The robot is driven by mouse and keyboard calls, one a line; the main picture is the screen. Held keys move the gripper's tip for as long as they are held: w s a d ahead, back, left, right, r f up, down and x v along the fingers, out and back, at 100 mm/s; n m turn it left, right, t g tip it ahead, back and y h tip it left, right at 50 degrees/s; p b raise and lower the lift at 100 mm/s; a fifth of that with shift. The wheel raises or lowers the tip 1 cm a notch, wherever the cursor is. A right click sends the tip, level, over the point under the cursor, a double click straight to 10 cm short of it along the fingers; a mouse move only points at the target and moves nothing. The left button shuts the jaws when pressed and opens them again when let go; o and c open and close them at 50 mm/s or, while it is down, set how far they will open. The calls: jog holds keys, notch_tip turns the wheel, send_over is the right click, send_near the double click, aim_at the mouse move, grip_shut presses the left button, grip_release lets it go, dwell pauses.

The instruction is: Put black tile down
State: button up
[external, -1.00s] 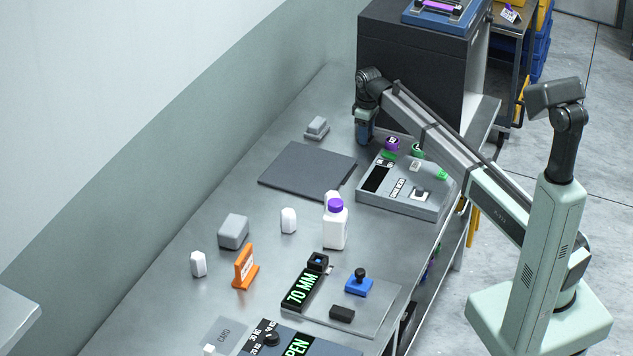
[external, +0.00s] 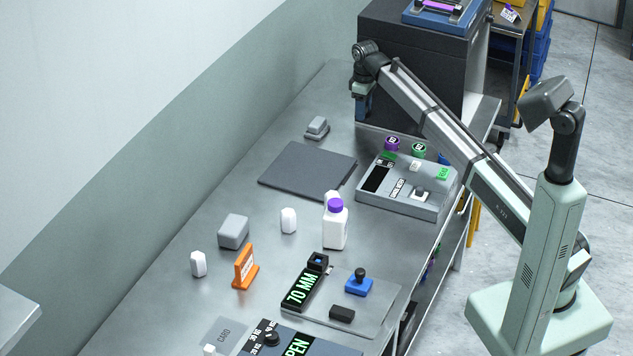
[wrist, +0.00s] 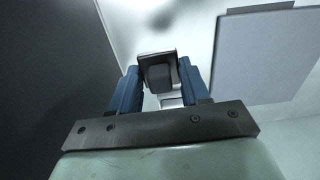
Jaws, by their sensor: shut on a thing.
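My gripper (external: 363,112) hangs above the far part of the steel bench, beside the large dark cabinet. In the wrist view its two blue fingers (wrist: 160,85) are closed on a small dark block, which I take as the black tile (wrist: 159,74). The tile is held off the bench. In the external view the tile is too small and hidden to make out. A flat dark grey mat (external: 307,170) lies on the bench nearer than the gripper, and it shows at the right in the wrist view (wrist: 265,55).
The dark cabinet (external: 410,75) stands close right of my gripper. A control panel (external: 405,205) and purple (external: 392,144) and green (external: 418,150) round pieces are nearby. A grey block (external: 317,127) sits left. A white bottle (external: 335,228) stands nearer. The mat is clear.

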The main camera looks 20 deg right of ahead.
jog(key=s+a+n, duration=0.2)
jog(key=s+a, duration=0.2)
jog(key=a, duration=0.7)
jog(key=s+a+n, duration=0.1)
jog(key=s+a, duration=0.3)
jog(key=a, duration=0.6)
jog(key=m, duration=0.3)
send_over(254, 213)
jog(key=shift+f, duration=4.9)
jog(key=o, duration=1.1)
jog(key=shift+f, duration=0.15)
jog(key=shift+c, duration=0.2)
notch_tip(254, 213, up, 12)
jog(key=shift+r, duration=0.2)
